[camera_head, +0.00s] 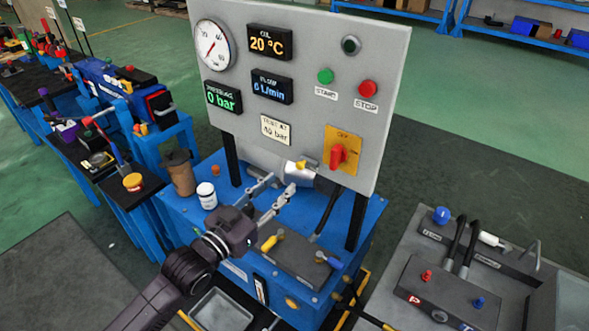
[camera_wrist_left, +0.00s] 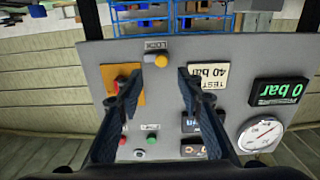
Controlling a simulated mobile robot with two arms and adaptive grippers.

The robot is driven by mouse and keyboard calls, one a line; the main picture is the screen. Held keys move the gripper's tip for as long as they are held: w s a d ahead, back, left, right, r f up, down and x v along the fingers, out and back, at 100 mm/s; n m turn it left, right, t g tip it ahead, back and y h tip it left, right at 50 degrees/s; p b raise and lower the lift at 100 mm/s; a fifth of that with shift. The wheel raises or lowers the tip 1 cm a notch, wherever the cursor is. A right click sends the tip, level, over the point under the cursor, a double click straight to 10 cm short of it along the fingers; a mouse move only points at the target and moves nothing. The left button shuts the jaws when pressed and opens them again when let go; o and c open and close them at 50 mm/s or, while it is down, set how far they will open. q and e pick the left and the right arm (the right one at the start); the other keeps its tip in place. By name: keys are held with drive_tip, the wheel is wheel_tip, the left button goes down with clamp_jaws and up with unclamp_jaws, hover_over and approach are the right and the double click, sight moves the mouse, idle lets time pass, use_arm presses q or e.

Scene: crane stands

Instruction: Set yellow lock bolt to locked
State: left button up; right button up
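The yellow lock bolt (camera_head: 301,165) sits at the lower edge of the grey panel (camera_head: 377,60). In the left wrist view, which shows the panel upside down, the bolt's yellow knob (camera_wrist_left: 155,60) is beside a metal part and a LOCK label (camera_wrist_left: 156,45). My left gripper (camera_head: 282,184) is open and empty, in front of and slightly below the bolt. In the left wrist view, the bolt appears between the open fingertips (camera_wrist_left: 160,76), seemingly beyond them. I see no finger touching it. My right gripper is not in view.
The panel carries a gauge (camera_head: 213,46), displays, start and stop buttons and a red rotary switch (camera_head: 339,155) on an orange plate. A white bottle (camera_head: 207,195) and brown cup (camera_head: 180,172) stand left of the gripper. A dark block with yellow and blue handles (camera_head: 300,257) lies below.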

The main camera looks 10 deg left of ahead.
sight(299, 167)
use_arm(q)
drive_tip(key=p+x, duration=0.1)
drive_tip(key=x, duration=0.6)
drive_tip(key=shift+a, duration=0.15)
drive_tip(key=shift+w+f, duration=0.15)
drive_tip(key=shift+w, duration=0.15)
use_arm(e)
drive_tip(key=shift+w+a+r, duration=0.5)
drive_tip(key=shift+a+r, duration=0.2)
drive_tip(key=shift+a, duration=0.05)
use_arm(q)
drive_tip(key=shift+c, duration=0.3)
drive_tip(key=c, duration=0.8)
clamp_jaws()
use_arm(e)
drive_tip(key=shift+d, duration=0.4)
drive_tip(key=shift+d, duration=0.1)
